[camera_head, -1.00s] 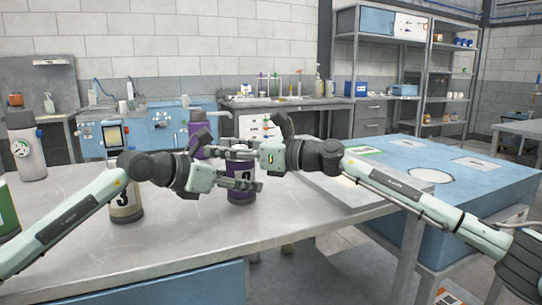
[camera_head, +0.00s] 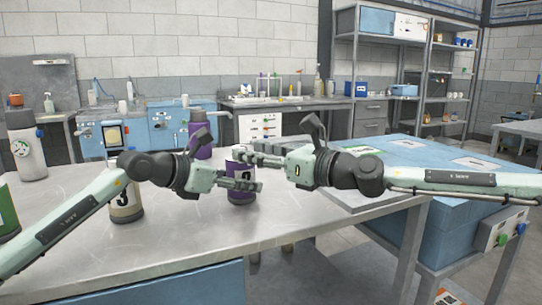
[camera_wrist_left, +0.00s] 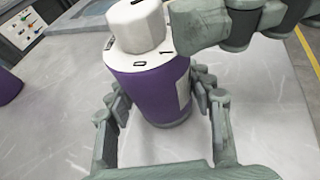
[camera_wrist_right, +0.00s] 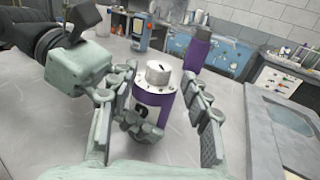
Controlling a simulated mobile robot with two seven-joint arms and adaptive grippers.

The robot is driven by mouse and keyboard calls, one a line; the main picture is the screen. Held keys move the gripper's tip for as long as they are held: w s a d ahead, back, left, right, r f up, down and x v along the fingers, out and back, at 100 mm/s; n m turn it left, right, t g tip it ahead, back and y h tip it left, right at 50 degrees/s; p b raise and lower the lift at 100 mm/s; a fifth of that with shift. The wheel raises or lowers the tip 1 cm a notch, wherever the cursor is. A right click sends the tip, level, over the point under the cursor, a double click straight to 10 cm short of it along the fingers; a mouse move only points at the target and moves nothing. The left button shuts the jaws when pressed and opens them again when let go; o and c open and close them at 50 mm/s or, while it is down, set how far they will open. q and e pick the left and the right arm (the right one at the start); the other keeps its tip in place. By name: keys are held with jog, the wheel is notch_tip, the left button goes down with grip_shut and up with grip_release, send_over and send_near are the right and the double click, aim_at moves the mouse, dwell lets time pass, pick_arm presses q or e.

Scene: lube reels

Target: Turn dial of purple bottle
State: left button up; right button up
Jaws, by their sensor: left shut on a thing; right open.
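The purple bottle (camera_head: 241,196) stands upright on the metal table, partly hidden by my grippers in the head view. In the left wrist view its purple body (camera_wrist_left: 152,92) carries a white top with a round white dial (camera_wrist_left: 137,26). The dial (camera_wrist_right: 159,72) also shows clearly in the right wrist view. My left gripper (camera_head: 252,185) is shut around the bottle's body, below the dial. My right gripper (camera_head: 243,156) is open at the bottle's top, coming from the right. In the right wrist view its fingers lie on either side of the bottle, apart from the dial.
A taller purple container (camera_head: 201,146) stands behind the bottle. A beige numbered container (camera_head: 125,205), a pale container (camera_head: 27,150) and a green one (camera_head: 7,212) stand at the left. A blue workbench (camera_head: 440,205) is at the right. The table front is clear.

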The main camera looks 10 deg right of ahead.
jog(key=shift+v, duration=2.05)
pick_arm(q)
jog(key=o, duration=1.5)
jog(key=shift+c, duration=0.2)
